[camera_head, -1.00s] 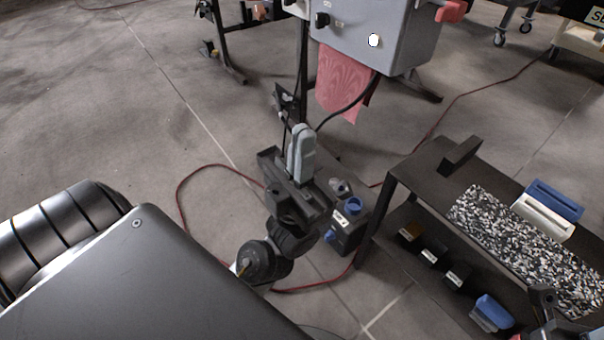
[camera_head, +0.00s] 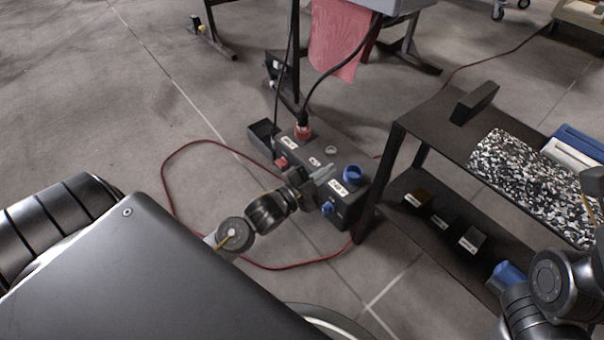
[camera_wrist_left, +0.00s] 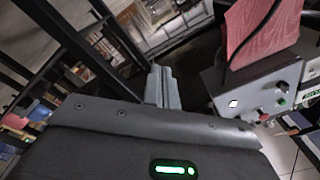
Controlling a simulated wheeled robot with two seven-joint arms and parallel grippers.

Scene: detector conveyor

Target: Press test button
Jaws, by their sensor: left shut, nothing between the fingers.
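The grey control box shows only its bottom edge at the top of the head view (camera_head: 402,6). In the left wrist view the box (camera_wrist_left: 258,84) shows a lit white button (camera_wrist_left: 233,104), a black knob and small red and green buttons. I cannot read which of these is the test button. My left gripper (camera_head: 322,174) is shut and empty, low in front of the box and apart from it. Its closed fingers (camera_wrist_left: 162,88) point up in the wrist view, left of the white button. My right arm shows at the lower right, its fingers out of view.
A black floor unit (camera_head: 318,158) with red and blue sockets lies beside my left gripper. A dark shelf table (camera_head: 437,121) with a speckled mat (camera_head: 530,180) stands at the right. A pink cloth (camera_head: 338,42) hangs below the box. A red cable (camera_head: 165,190) loops over the floor.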

